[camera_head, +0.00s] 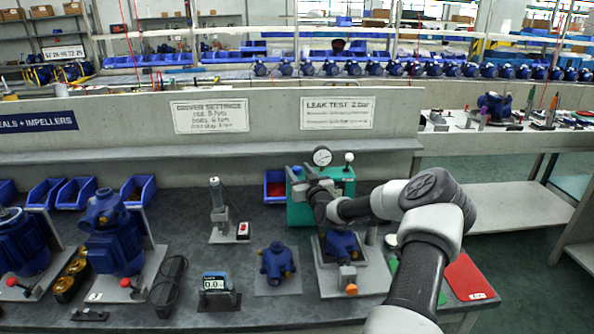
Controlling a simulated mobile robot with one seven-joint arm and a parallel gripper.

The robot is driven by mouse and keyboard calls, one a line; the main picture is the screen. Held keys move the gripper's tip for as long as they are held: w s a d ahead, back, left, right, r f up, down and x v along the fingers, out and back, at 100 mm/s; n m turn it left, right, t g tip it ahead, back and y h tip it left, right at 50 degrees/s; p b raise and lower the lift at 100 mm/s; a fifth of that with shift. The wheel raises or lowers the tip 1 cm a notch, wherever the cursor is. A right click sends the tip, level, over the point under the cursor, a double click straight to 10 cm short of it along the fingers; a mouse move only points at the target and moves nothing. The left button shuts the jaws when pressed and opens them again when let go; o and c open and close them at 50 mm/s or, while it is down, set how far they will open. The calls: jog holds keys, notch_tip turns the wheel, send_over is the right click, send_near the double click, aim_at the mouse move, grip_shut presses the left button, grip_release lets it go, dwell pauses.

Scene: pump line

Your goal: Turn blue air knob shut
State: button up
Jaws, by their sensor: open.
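The teal leak test box (346,187) stands at the back of the grey bench, with a round gauge (322,156) on top and a white-tipped lever (348,158) beside it. A small blue part (297,170), which looks like the air knob, shows at the box's upper left. My gripper (303,181) reaches in from the right across the front of the box. Its fingertips are at or very near the blue part; I cannot tell whether they touch it. The jaws are open, though the fingers are small and dark here. My arm hides much of the box front and the knob's setting.
A red mat (468,277) lies right of my forearm.

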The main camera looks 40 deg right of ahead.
jog(key=shift+x, duration=1.05)
jog(key=c, duration=1)
jog(key=shift+c, duration=0.2)
